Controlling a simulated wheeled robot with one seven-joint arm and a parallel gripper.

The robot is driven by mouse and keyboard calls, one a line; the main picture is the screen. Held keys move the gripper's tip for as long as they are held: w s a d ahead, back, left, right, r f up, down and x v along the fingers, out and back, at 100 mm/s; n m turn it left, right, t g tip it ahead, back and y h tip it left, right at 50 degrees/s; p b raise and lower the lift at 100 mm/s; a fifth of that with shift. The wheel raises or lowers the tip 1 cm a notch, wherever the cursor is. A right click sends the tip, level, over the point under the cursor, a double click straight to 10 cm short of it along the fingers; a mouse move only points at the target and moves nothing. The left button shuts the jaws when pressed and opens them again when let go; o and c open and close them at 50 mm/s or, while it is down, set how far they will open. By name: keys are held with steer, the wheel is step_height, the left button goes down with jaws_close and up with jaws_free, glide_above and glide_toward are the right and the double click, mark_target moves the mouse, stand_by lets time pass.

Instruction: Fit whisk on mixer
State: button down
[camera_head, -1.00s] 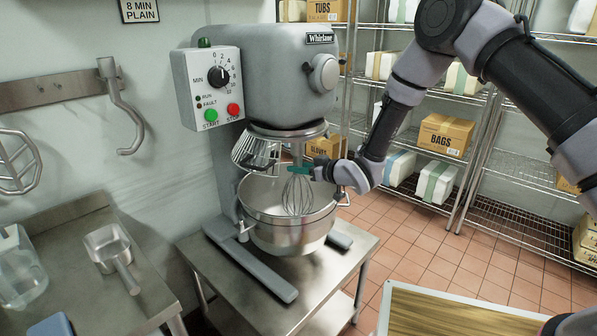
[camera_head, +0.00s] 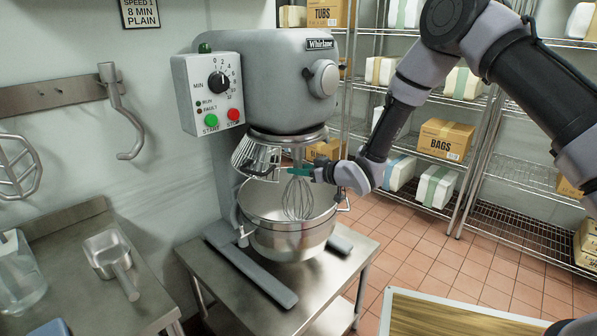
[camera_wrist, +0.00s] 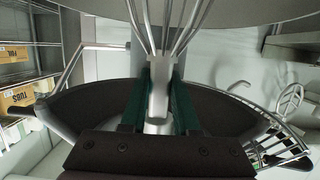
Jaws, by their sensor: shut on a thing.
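The whisk (camera_head: 298,198) hangs upright with its wire cage down, inside the mouth of the steel bowl (camera_head: 290,240). My gripper (camera_head: 297,171), with green fingers, is shut on the whisk's shank from the right. The grey mixer (camera_head: 275,85) stands over the bowl, and the whisk is below its head. In the wrist view the green fingers (camera_wrist: 160,110) flank the whisk's metal shank, and its wires (camera_wrist: 170,25) run to the top edge. I cannot tell whether the shank touches the mixer's drive shaft.
A wire bowl guard (camera_head: 256,155) sits beside the whisk on the left. A dough hook (camera_head: 122,115) and a flat beater (camera_head: 15,165) hang on the wall rack. A steel bench with a scoop (camera_head: 110,255) is at left. Shelves with boxes (camera_head: 445,138) stand behind.

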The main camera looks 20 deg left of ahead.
steer(key=shift+w+a+r, duration=0.15)
steer(key=shift+r, duration=0.3)
steer(key=shift+w+n+g, duration=0.1)
steer(key=shift+n+g, duration=0.2)
steer(key=shift+n, duration=0.1)
steer(key=shift+r+n+g+y, duration=0.1)
steer(key=shift+n+g+y, duration=0.3)
steer(key=shift+n+g, duration=1)
steer(key=shift+g, duration=0.4)
steer(key=shift+n+g, duration=0.3)
steer(key=shift+g, duration=0.1)
steer(key=shift+n+g, duration=1.4)
steer(key=shift+g, duration=0.4)
